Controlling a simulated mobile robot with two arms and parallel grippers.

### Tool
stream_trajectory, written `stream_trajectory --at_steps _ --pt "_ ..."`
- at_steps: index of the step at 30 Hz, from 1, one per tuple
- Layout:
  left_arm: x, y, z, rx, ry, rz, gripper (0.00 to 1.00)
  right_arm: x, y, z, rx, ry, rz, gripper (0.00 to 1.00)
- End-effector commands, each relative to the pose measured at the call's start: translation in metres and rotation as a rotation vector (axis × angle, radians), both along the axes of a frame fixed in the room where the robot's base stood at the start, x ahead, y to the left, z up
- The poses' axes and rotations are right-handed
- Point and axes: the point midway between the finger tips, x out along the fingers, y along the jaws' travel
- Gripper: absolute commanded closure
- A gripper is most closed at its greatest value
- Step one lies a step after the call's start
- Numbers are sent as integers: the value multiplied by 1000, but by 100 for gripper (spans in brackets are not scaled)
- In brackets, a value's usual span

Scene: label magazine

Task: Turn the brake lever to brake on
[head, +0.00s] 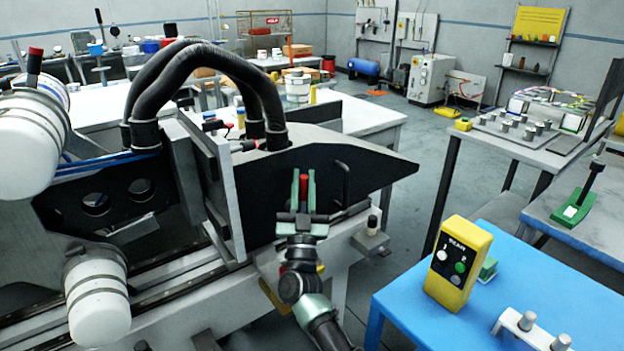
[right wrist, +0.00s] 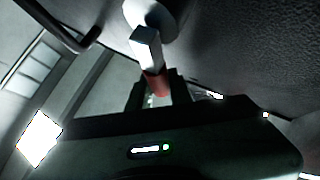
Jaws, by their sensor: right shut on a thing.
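The brake lever's red grip (head: 303,182) shows upright in front of the black plate of the machine. In the right wrist view the lever has a pale square arm (right wrist: 147,48) coming from a round pale hub (right wrist: 150,14), with the red grip (right wrist: 155,84) at its end. My right gripper (head: 303,190) is shut on the red grip, one finger on each side of it. In the right wrist view its dark fingers (right wrist: 155,92) hide part of the grip. In the head view the hub and any brake marking are hidden or too small to read. My left gripper is not in view.
The black plate (head: 370,165) stands close behind my right gripper, with a thin bent black rod (head: 346,182) just right of it. Thick black hoses (head: 205,58) arch at the left. A blue table (head: 540,285) with a yellow button box (head: 459,262) stands at the right.

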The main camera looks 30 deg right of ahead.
Motion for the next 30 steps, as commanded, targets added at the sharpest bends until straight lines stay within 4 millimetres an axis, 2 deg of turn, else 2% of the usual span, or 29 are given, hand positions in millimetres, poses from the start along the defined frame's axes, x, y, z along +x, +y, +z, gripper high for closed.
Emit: stream_trajectory --at_steps 9,23,24,25,26,30 --pt "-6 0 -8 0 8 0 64 -2 17 -2 -95 -2 0 100" --pt "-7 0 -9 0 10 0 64 -3 19 -2 -107 -2 -1 100" --pt "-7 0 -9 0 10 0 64 -3 19 -2 -107 -2 -1 72" --pt "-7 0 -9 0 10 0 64 -3 19 -2 -107 -2 -1 64" --pt "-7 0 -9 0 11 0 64 -3 19 -1 -106 -3 -1 59" --pt "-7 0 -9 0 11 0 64 -3 19 -1 -105 -4 -2 59"
